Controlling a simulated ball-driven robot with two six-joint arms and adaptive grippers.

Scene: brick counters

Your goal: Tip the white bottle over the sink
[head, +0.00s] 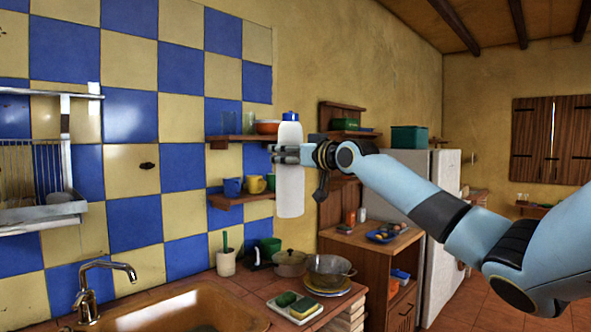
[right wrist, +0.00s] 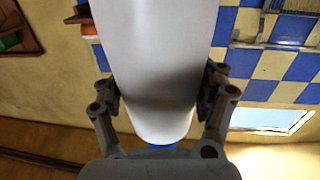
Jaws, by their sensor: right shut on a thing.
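The white bottle (head: 290,185) with a blue cap hangs upright in the air in the middle of the head view. My right gripper (head: 286,154) is shut around its upper part, just below the cap. In the right wrist view the bottle (right wrist: 155,70) fills the space between the two fingers of the gripper (right wrist: 160,95), which press on its sides. My left gripper is out of view.
Wall shelves (head: 235,200) with cups and bowls are behind the bottle. A dish rack (head: 40,212) hangs at the left. The air above the sink is free.

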